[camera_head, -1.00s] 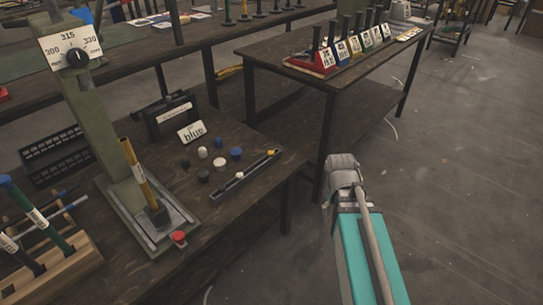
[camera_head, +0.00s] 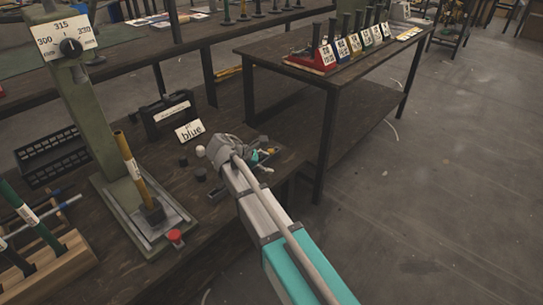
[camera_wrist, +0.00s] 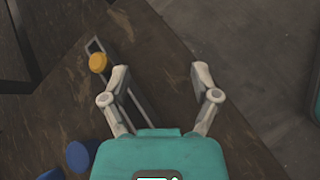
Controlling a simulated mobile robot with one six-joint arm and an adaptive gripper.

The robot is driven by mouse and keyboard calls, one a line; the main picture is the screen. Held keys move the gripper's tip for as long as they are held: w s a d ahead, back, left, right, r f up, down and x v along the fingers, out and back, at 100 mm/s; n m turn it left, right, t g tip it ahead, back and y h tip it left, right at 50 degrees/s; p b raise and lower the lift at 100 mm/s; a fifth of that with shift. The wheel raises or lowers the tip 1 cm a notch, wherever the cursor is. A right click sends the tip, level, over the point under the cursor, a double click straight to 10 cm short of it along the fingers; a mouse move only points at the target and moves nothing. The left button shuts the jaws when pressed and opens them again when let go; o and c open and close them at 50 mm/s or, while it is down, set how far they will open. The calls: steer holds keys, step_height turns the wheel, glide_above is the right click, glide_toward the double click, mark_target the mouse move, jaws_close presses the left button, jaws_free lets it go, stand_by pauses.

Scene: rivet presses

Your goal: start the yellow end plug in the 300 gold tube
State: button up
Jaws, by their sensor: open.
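The gold tube (camera_head: 134,165) stands tilted in the press, its foot in a dark block and a white label on its side. A yellow end plug (camera_wrist: 97,62) lies on the bench beside a narrow dark rail (camera_wrist: 134,103) in the wrist view. In the head view my gripper (camera_head: 258,158) is low over the bench's right end and covers much of that area. In the wrist view my gripper (camera_wrist: 160,70) is open and empty. The yellow plug is left of its left fingertip, outside the jaws.
Blue plugs (camera_wrist: 80,155) lie near my gripper's left side. The green press (camera_head: 85,110) has a dial on top and a red button (camera_head: 175,237) in front. A tube rack (camera_head: 45,265) is at left.

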steer(key=a+r+n+t, duration=0.1)
steer(key=a+n, duration=0.1)
steer(key=a, duration=0.3)
steer(key=w+a+r+n+t+h, duration=0.1)
steer(key=a+r+n+t, duration=0.1)
steer(key=a, duration=0.4)
steer(key=shift+n+h+b, duration=0.3)
steer(key=shift+n+b, duration=0.05)
steer(key=shift+n, duration=0.25)
steer(key=shift+w, duration=0.1)
steer(key=b, duration=0.3)
glide_toward(269, 151)
steer(key=x, duration=0.2)
steer(key=shift+w+d+f, duration=0.1)
steer(key=shift+w+f, duration=0.1)
steer(key=shift+f, duration=0.05)
steer(key=shift+w+d+f, duration=0.15)
steer(key=shift+w+d, duration=0.25)
steer(key=shift+d, duration=0.15)
steer(key=shift+b+x, duration=1.05)
steer(key=shift+x, duration=1.55)
steer(key=shift+d, duration=0.1)
